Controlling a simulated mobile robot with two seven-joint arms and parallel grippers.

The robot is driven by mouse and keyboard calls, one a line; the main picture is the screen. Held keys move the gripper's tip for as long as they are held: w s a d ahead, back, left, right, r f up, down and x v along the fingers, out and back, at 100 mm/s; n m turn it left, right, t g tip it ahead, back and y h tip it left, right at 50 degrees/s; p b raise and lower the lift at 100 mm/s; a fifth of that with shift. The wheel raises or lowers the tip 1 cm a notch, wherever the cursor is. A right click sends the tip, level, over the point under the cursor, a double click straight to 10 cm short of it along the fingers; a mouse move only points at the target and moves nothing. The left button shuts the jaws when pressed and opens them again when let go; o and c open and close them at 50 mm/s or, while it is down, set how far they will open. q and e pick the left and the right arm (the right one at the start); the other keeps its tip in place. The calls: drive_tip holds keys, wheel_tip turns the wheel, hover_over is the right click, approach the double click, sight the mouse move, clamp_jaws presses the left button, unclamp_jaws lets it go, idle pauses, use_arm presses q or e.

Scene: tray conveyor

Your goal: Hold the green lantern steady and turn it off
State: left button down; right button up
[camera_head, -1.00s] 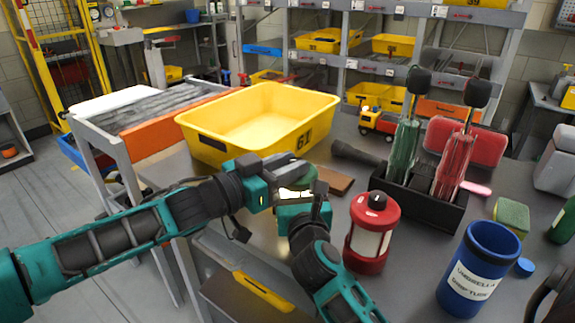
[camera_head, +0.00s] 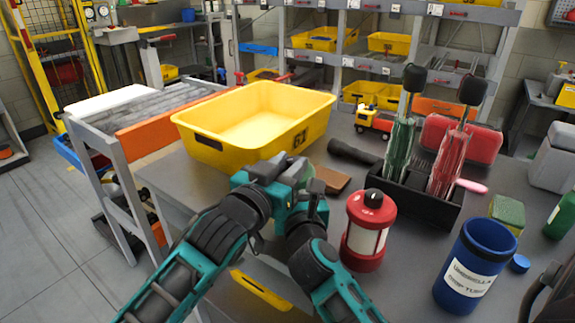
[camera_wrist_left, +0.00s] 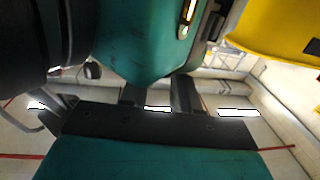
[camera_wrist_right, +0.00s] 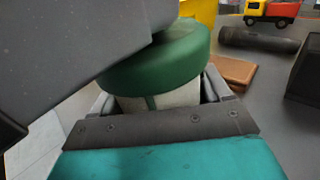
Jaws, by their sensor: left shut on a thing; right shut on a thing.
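The green lantern (camera_wrist_right: 160,68) shows in the right wrist view, with a green cap and a pale body. In the head view my grippers hide nearly all of it. My right gripper (camera_wrist_right: 160,100) is shut around the pale body below the cap. My left gripper (camera_head: 288,173) is over the lantern's top, and its grey body covers part of the cap in the right wrist view. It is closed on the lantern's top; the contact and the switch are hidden. Its fingers (camera_wrist_left: 158,92) show in the left wrist view. The lantern's tilt is unclear.
A yellow bin (camera_head: 205,148) stands just behind my grippers. A brown block (camera_head: 332,180) and black flashlight (camera_head: 355,153) lie behind.

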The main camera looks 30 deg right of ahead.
use_arm(q)
drive_tip(key=shift+s+r, duration=0.1)
drive_tip(key=shift+s, duration=0.05)
drive_tip(key=c, duration=1.1)
unclamp_jaws()
drive_tip(key=o, duration=0.3)
drive_tip(key=shift+a, duration=0.1)
drive_tip(key=v, duration=1.2)
